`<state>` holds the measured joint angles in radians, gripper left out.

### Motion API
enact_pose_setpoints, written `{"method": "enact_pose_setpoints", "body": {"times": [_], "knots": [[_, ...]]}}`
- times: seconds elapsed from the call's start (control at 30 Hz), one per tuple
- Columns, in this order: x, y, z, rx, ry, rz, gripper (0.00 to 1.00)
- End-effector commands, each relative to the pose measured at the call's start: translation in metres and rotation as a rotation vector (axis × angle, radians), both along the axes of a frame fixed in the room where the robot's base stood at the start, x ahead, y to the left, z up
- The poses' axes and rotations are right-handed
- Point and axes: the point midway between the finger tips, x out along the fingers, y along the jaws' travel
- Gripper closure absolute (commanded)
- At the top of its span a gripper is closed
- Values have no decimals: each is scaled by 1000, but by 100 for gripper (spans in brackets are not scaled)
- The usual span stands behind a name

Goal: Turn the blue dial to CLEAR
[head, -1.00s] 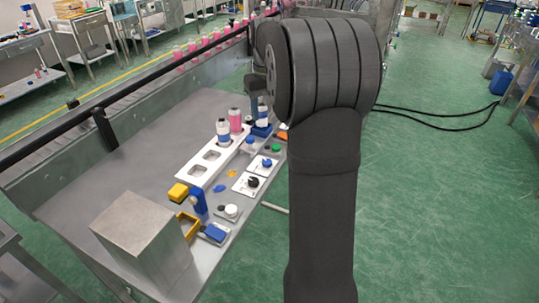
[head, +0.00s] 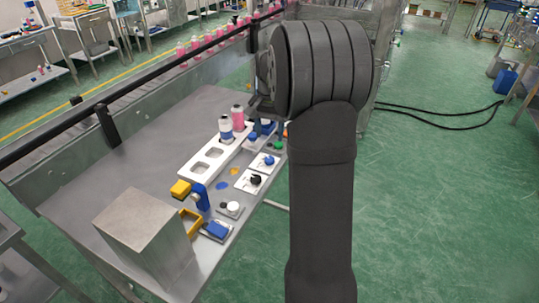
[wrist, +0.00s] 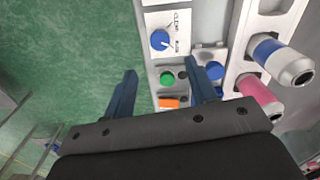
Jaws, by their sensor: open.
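The blue dial (wrist: 160,40) sits on a white plate in the wrist view, with the word CLEAR and a second, hard-to-read label on its right side. A pale pointer mark on it seems to aim toward the lower right, at the second label rather than CLEAR. The dial also shows in the head view (head: 269,160) on the table's right edge. My gripper (wrist: 160,70) is open and empty, its two blue-grey fingers apart. In the wrist picture the fingertips lie just below the dial, not around it. In the head view my arm mostly hides the gripper.
A green button (wrist: 167,78) and an orange piece (wrist: 169,102) show between my fingers. A black dial (head: 256,180) is on the neighbouring plate. The white rack (head: 196,172) holds a blue-banded bottle (wrist: 282,60) and a pink bottle (wrist: 258,98). A metal box (head: 145,240) stands at the front.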

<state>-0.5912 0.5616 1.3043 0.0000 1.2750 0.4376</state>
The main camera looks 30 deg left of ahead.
Motion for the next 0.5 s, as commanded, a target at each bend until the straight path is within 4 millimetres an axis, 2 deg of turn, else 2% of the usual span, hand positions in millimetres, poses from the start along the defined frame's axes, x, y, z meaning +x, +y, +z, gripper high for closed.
{"method": "enact_pose_setpoints", "body": {"times": [0.1, 0.3, 0.5], "knots": [[-1, -1, -28, -3, 4, 0, 48], [-1, -1, -67, -3, 4, 1, 48], [0, 0, -90, -1, 2, 1, 48]]}}
